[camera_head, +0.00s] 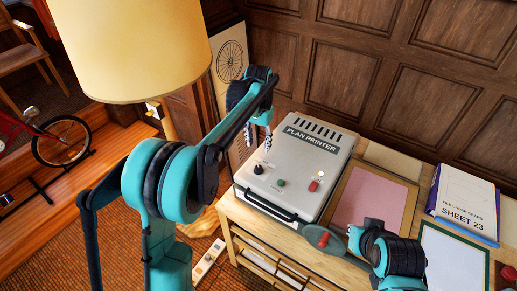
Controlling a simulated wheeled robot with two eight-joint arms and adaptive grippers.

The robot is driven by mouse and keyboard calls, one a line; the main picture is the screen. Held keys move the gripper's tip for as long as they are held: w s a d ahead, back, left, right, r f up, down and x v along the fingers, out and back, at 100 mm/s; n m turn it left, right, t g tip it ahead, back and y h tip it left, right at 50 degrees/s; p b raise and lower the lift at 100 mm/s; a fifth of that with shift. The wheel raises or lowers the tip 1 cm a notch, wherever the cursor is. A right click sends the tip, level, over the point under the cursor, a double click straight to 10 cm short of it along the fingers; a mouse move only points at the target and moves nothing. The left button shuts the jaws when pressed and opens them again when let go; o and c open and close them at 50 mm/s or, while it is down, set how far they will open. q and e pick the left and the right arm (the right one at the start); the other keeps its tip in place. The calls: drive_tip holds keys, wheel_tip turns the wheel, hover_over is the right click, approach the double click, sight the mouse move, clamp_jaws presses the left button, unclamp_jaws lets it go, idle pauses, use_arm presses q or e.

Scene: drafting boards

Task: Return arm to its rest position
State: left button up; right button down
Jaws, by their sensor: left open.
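My left arm rises from the bottom left and bends over at a teal and black joint. My left gripper (259,137) hangs from its end, fingers down, by the back left corner of the plan printer (312,160). It looks open, with nothing seen between the fingers. My right arm's teal and black end part (392,254) shows at the lower right, in front of the table. Its gripper is seen only in small part, and its fingers are not clear.
A pink sheet on a board (372,203) lies right of the printer. A white sheet in a green frame (452,262) and a Sheet 23 box (466,203) are farther right. A large lampshade (135,45) stands left. Panelled wall closes the back.

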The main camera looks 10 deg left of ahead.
use_arm(q)
drive_tip(key=shift+r, duration=0.1)
idle(0.4)
drive_tip(key=s+a+r+n+t+b, duration=0.1)
drive_tip(key=s+a+r+t+b, duration=0.2)
drive_tip(key=s, duration=1)
drive_tip(key=s+a+f+n+t, duration=0.1)
drive_tip(key=s+f+t, duration=0.1)
drive_tip(key=s, duration=0.5)
drive_tip(key=s+a+f+n+t+b, duration=0.1)
drive_tip(key=s+f+t, duration=0.1)
drive_tip(key=s+f, duration=0.3)
drive_tip(key=shift+s+a+b, duration=0.3)
drive_tip(key=shift+s, duration=0.85)
